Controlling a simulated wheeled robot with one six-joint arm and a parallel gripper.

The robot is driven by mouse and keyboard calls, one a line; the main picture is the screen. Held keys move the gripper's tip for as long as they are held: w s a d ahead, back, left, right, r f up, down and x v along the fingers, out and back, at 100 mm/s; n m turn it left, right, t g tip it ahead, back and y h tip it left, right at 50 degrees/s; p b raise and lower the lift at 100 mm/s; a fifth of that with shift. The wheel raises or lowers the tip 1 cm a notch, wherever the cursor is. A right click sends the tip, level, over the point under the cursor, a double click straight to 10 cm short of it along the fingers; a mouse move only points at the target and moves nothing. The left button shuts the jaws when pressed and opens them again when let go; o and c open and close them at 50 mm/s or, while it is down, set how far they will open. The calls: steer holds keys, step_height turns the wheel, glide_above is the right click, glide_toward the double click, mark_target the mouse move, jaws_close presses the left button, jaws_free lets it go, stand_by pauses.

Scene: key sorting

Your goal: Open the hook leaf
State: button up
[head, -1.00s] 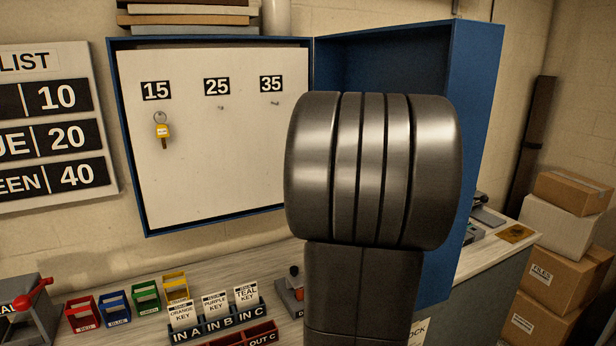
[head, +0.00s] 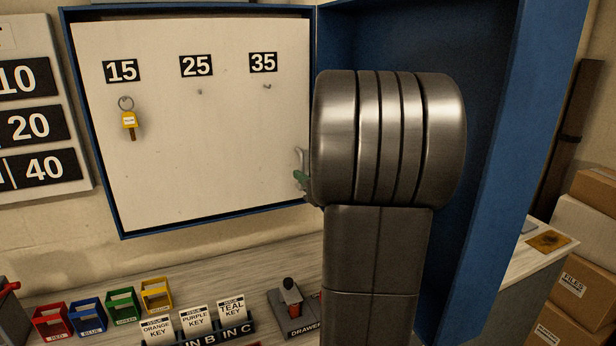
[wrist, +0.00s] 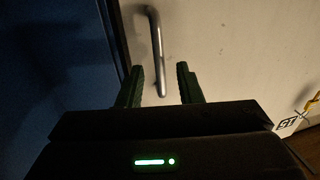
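The hook leaf (head: 190,160) is a white panel inside the blue cabinet, with hooks labelled 15, 25 and 35. A yellow-tagged key (head: 129,120) hangs under 15; the other two hooks are bare. A metal bar handle (wrist: 157,50) stands on the leaf near its edge, and its top shows in the head view (head: 299,158). My gripper (wrist: 161,87) is open, its green fingers on either side of the handle's lower end in the wrist view. Contact cannot be told. In the head view my arm hides most of the gripper; one green fingertip shows beside the handle.
The blue cabinet door (head: 500,150) stands open at right. Below, the counter holds coloured bins (head: 93,315), a row of key cards (head: 195,320) and a small drawer device (head: 291,310). Boxes (head: 575,285) are stacked at far right.

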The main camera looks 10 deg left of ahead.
steer(key=shift+w+a, duration=0.35)
jaws_close()
steer(key=shift+s, duration=0.15)
